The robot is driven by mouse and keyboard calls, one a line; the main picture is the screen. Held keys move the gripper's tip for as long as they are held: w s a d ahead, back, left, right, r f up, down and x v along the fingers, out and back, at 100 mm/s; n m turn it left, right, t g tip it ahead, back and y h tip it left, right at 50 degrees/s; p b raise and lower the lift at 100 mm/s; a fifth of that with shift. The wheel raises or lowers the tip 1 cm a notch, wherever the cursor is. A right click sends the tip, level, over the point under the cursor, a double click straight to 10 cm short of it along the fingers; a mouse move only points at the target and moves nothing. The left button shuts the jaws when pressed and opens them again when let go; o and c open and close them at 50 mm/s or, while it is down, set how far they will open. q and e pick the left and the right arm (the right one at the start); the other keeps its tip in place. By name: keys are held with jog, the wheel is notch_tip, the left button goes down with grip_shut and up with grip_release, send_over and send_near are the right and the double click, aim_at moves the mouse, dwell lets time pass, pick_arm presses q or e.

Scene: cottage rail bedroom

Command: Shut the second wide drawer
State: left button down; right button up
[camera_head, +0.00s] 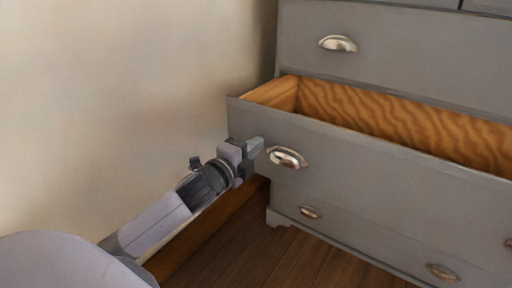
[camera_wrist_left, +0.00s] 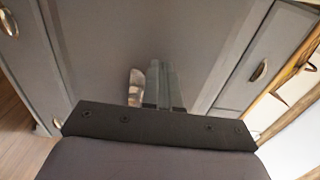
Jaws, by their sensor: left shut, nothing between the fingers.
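The second wide drawer (camera_head: 370,170) of the grey dresser stands pulled out, with its wooden inside showing. It has a silver cup handle (camera_head: 288,157) near its left end. My left gripper (camera_head: 258,146) is shut and empty, its tips at the drawer's front face just left of that handle. In the left wrist view the shut fingers (camera_wrist_left: 164,88) point at the grey front, with the handle (camera_wrist_left: 136,86) close beside them. I cannot tell whether the tips touch the front. The right gripper is not in view.
The drawer above (camera_head: 400,50) is shut. A lower drawer (camera_head: 370,230) with silver handles sits beneath the open one. A beige wall (camera_head: 120,100) with a wooden baseboard runs close along the left. Brown floorboards (camera_head: 270,255) show below.

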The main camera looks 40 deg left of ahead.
pick_arm(q)
jog(key=shift+w, duration=0.45)
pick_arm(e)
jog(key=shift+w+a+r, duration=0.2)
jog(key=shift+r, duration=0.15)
pick_arm(q)
jog(key=shift+w, duration=0.15)
